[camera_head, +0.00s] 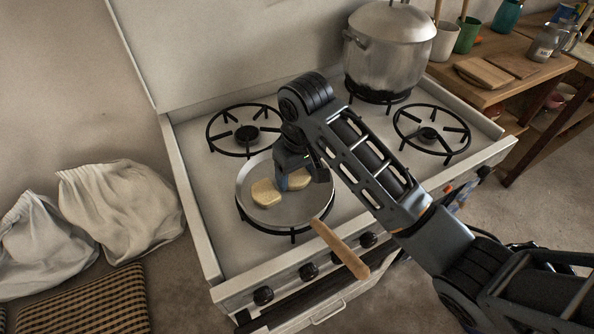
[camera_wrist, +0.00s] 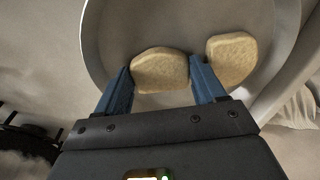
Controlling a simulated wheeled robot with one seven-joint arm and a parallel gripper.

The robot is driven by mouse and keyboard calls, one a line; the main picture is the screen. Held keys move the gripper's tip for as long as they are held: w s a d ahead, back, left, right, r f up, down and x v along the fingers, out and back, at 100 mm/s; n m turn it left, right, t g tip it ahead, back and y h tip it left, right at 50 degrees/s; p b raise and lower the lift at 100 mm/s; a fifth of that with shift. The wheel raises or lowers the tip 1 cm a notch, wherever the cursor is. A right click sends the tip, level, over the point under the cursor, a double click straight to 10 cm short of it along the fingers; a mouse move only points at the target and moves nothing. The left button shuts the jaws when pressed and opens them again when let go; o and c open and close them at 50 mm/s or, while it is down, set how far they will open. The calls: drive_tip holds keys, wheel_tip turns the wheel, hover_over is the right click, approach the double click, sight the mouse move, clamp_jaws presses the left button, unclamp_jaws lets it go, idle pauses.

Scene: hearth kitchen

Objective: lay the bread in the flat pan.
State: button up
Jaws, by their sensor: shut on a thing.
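The flat pan (camera_head: 282,215) is a shallow grey pan with a wooden handle, on the front left burner. It also fills the back of the wrist view (camera_wrist: 110,35). Two pale slices of bread show within its rim. One slice (camera_head: 266,193) lies on the pan floor, left of my gripper; it is at the right in the wrist view (camera_wrist: 232,58). My gripper (camera_wrist: 162,68) points down over the pan, its blue fingers on both sides of the other slice (camera_wrist: 160,72), shut on it. That slice (camera_head: 300,180) is at or just above the pan floor; I cannot tell which.
A large lidded pot (camera_head: 388,48) stands on the back right burner. The back left (camera_head: 246,131) and front right (camera_head: 430,135) burners are empty. White sacks (camera_head: 120,208) lie left of the stove (camera_head: 192,200). A wooden table (camera_head: 490,92) with cups and boards stands right.

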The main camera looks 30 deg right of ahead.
sight(300, 180)
drive_tip(key=o, duration=0.8)
drive_tip(key=r+p, duration=0.1)
drive_tip(key=r, duration=0.3)
drive_tip(key=s+r+p, duration=0.1)
drive_tip(key=r, duration=0.3)
drive_tip(key=r+p, duration=0.1)
drive_tip(key=r, duration=0.3)
drive_tip(key=shift+s, duration=0.2)
